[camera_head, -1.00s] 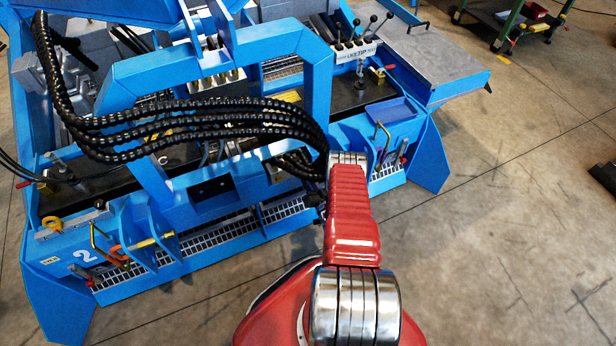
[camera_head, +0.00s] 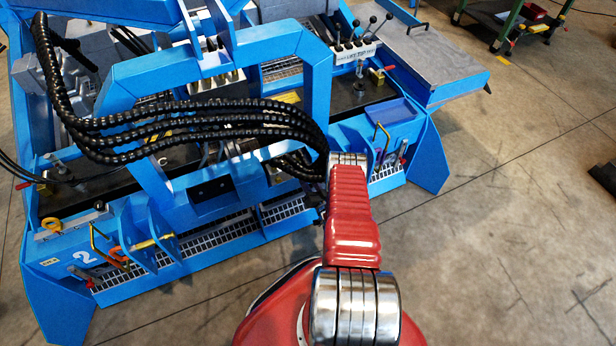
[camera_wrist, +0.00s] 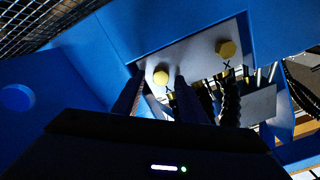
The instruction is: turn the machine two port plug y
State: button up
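The blue machine (camera_head: 215,70) fills the left and middle of the head view, with a white 2 on its front left. In the wrist view two round yellow plugs sit on a pale plate (camera_wrist: 195,52): a left plug (camera_wrist: 161,77) and a right plug (camera_wrist: 227,49). Each has a dark letter below it; the right one looks like X, the left one is partly covered and unclear. My gripper (camera_wrist: 158,84) shows as two dark fingers, apart, with the left plug between their tips. Contact with the plug cannot be told. The head view hides my gripper behind my arm and the machine.
Dark hoses also hang close right of the fingers in the wrist view (camera_wrist: 230,103). Blue frame walls surround the plate. The floor (camera_head: 500,240) at right is open.

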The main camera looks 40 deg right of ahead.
jog(key=v, duration=1.3)
jog(key=shift+s, duration=0.4)
jog(key=shift+f, duration=0.15)
